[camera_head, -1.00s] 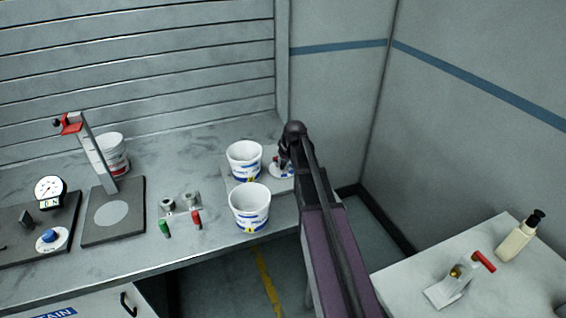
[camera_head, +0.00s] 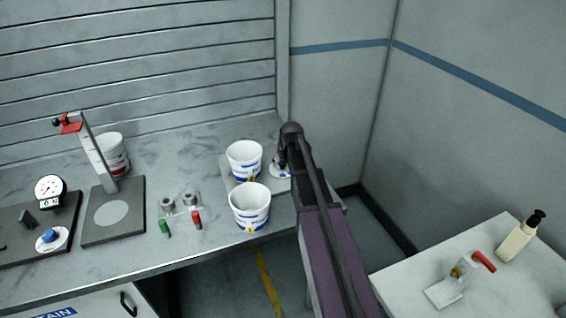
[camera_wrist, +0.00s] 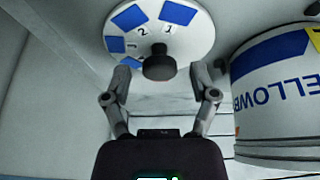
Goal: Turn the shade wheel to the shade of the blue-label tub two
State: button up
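The shade wheel (camera_wrist: 185,45) is a white disc with blue patches, the printed numbers 1 and 2 and a dark central knob (camera_wrist: 159,64). In the head view the wheel (camera_head: 280,172) is mostly hidden behind my arm. My gripper (camera_wrist: 161,72) is open, its two fingers apart on either side of the knob with gaps visible. Two white tubs with blue labels stand beside the wheel: a rear one (camera_head: 244,159) and a front one (camera_head: 250,209). Both carry a yellow mark; I cannot read the numbers surely. One tub (camera_wrist: 275,90) is close at the right in the wrist view.
A red-marked tub (camera_head: 116,158) stands behind a press-like stand (camera_head: 99,150). Left are a dial gauge (camera_head: 50,189) and a blue knob (camera_head: 49,236). Green (camera_head: 164,228) and red (camera_head: 196,220) handled pieces lie mid-bench. A pump bottle (camera_head: 518,238) is on the right table.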

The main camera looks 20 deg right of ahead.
jog(key=shift+n, duration=0.4)
jog(key=shift+d+r+n+y, duration=0.1)
jog(key=shift+n+y, duration=0.3)
jog(key=shift+n, duration=0.3)
jog(key=p+v, duration=1.3)
jog(key=v, duration=0.1)
jog(key=w+a+f+n+t+h+b, duration=0.1)
jog(key=a+n+h+b, duration=0.4)
jog(key=a+n, duration=0.6)
jog(key=w+a+f+n+t+h+b, duration=0.1)
jog(key=w+a+n+h+b, duration=0.3)
jog(key=a+n, duration=0.8)
jog(key=shift+f+t+h+b, duration=0.15)
jog(key=shift+t+h+b, duration=0.3)
jog(key=shift+h, duration=0.25)
jog(key=shift+w+a, duration=0.1)
